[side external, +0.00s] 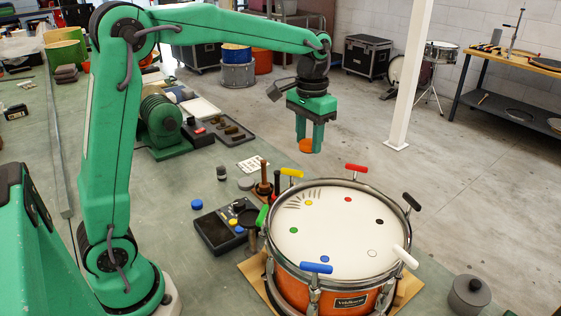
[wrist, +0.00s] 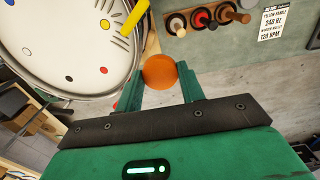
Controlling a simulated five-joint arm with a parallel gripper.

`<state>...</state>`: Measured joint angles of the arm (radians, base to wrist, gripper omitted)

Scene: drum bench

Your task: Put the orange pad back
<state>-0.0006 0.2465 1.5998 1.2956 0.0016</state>
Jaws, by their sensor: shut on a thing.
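My green gripper (side external: 309,141) is shut on an orange pad (side external: 306,147), a small round piece between its fingertips. In the side external view it hangs in the air, appearing above and behind the drum (side external: 340,230). In the wrist view the orange pad (wrist: 160,71) sits between the fingers (wrist: 165,84), with the drum head (wrist: 70,45) to its left. The drum has an orange shell, a white head with coloured dots, and coloured handles around its rim. A black box (side external: 213,233) left of the drum bears small coloured round pieces.
A dark tray (side external: 243,141) with several dark round pieces lies further back on the bench. Upright wooden-handled tools (side external: 264,187) stand behind the drum's left side. A printed card (wrist: 272,19) lies at the wrist view's upper right.

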